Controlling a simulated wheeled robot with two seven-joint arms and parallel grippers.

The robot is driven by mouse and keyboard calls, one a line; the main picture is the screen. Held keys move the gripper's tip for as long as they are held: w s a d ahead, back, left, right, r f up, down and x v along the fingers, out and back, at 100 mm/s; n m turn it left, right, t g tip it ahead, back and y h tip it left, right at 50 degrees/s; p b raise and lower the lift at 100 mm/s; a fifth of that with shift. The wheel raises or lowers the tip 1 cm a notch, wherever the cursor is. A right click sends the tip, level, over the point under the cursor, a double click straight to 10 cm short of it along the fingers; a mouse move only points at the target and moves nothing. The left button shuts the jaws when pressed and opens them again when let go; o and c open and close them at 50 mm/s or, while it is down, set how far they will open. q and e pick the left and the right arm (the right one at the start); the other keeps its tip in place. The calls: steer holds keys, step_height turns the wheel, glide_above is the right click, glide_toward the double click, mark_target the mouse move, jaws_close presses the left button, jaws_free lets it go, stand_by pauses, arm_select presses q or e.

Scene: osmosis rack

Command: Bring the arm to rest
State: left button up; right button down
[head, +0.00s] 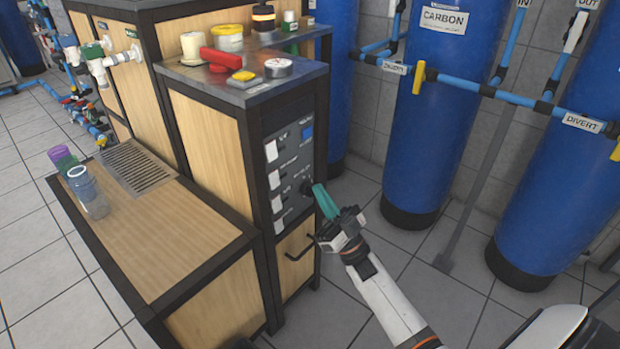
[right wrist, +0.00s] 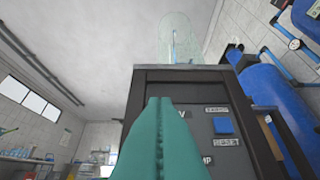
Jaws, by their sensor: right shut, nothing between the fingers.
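My right gripper (head: 325,202) has green-teal fingers and reaches up toward the dark control panel (head: 288,165) on the front of the wood-sided cabinet. The fingers are closed together and hold nothing. In the right wrist view the shut fingers (right wrist: 160,140) point up in front of the panel, with a blue square (right wrist: 223,125) and white labels to their right. In the head view the fingertips overlap the panel's lower right part; I cannot tell if they touch it. My left gripper is not in view.
Blue tanks (head: 440,110) with blue pipes stand at the right. A lower wooden bench (head: 170,235) at the left bears a clear bottle (head: 88,192) and a purple cup (head: 62,158). A red item (head: 218,59) lies on the cabinet top. Tiled floor (head: 365,295) is free around my right arm.

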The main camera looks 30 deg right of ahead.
steer(key=shift+s+d+f, duration=0.15)
steer(key=shift+s+f, duration=0.25)
steer(key=shift+s, duration=0.05)
stand_by(0.3)
